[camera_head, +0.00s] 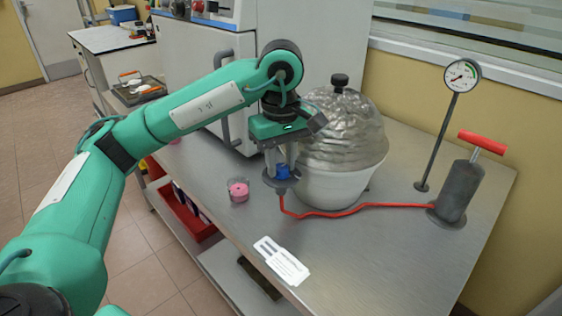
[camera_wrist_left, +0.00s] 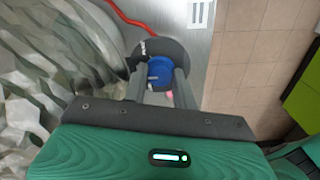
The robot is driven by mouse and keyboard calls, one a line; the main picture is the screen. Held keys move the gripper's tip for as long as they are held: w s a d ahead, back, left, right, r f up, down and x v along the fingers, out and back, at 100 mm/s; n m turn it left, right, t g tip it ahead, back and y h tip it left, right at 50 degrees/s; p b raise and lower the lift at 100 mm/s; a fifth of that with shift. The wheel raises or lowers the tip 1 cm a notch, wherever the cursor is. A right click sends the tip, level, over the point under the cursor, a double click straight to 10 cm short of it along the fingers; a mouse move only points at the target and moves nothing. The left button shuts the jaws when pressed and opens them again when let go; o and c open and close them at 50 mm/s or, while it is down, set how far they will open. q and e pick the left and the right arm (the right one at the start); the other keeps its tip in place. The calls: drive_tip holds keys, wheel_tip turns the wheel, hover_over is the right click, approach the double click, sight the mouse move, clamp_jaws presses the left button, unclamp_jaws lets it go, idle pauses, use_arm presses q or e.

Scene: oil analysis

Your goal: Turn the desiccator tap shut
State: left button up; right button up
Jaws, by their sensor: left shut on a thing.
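The desiccator (camera_head: 340,135) has a wrinkled clear dome with a black knob on a white bowl, standing on the metal bench. Its blue tap (camera_head: 283,171) sits on a dark round base at the bowl's left side. It also shows in the left wrist view (camera_wrist_left: 160,73), between the fingers. My left gripper (camera_head: 280,172) points down from above and is shut on the blue tap. In the wrist view a small mark beside the tap is too small to read. My right gripper is not in view.
A red hose (camera_head: 340,212) runs from the tap base to a grey hand pump (camera_head: 460,188) with a red handle. A gauge (camera_head: 461,76) stands on a pole. A pink-filled jar (camera_head: 238,190) and a white label card (camera_head: 281,261) lie nearby. The bench front is mostly clear.

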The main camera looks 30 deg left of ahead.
sight(281, 166)
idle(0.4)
use_arm(q)
drive_tip(key=o, duration=1)
drive_tip(key=shift+c, duration=0.2)
drive_tip(key=shift+r, duration=0.1)
drive_tip(key=shift+r, duration=0.25)
wheel_tip(281, 166, up, 13)
drive_tip(key=p, duration=0.3)
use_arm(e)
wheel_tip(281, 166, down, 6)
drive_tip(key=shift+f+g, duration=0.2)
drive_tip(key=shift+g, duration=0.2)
use_arm(q)
drive_tip(key=shift+r, duration=0.1)
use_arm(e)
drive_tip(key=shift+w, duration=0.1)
